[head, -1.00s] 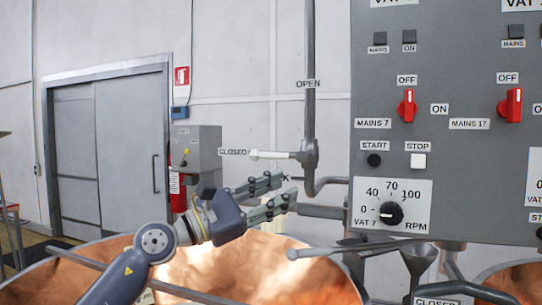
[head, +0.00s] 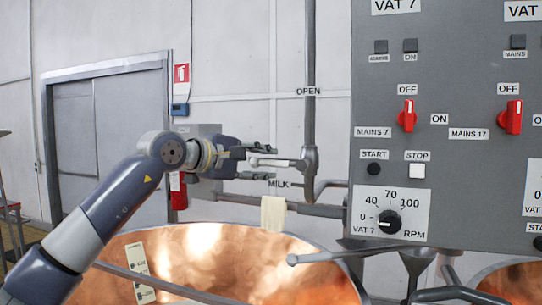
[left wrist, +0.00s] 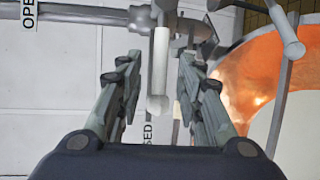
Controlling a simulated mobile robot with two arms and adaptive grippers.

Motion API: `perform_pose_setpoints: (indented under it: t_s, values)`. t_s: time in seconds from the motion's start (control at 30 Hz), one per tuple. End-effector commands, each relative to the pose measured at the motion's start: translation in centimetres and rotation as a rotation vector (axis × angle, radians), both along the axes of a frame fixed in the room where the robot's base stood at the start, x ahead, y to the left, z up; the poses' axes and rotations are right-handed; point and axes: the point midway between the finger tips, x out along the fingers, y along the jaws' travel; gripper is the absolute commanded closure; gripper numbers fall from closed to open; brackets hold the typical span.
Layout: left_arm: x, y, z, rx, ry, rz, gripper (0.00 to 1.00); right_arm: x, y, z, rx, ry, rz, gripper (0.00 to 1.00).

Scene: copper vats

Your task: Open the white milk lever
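The white milk lever (head: 278,161) sticks out level to the left from its grey valve (head: 309,160) on the vertical pipe. The OPEN label (head: 308,91) is above it and the MILK label (head: 279,184) below. My left gripper (head: 268,161) is open, with one finger above the lever and one below. In the left wrist view the lever (left wrist: 159,62) lies between the spread fingers (left wrist: 159,70), with a gap on each side. The CLOSED label is partly hidden by my gripper. My right gripper is not in view.
Copper vats (head: 215,255) stand below my left arm. A grey control panel (head: 455,185) with red switches is right of the valve. A horizontal pipe (head: 320,211) runs below the lever, with a pale cloth-like piece (head: 273,213) there. The wall above the lever is clear.

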Motion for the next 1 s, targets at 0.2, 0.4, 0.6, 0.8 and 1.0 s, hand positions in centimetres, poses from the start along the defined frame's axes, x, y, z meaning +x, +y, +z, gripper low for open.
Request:
perform_pose_setpoints:
  t_s: [0.2,0.4,0.6,0.8,1.0]
  values:
    - [2.0,-1.9,-0.3,0.0,0.001,-0.001,0.66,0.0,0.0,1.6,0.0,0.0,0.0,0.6]
    - [2.6,-2.3,-0.7,-0.001,0.001,0.0,0.66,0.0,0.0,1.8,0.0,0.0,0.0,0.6]
    - [2.5,-2.3,-0.7,-0.001,0.001,0.0,0.68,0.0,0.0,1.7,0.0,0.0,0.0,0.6]
    - [2.5,-2.3,-0.7,-0.001,0.001,0.0,1.0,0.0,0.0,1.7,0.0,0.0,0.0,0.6]
    - [2.5,-2.2,-0.7,0.002,-0.001,0.0,1.0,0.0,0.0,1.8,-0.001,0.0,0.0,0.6]
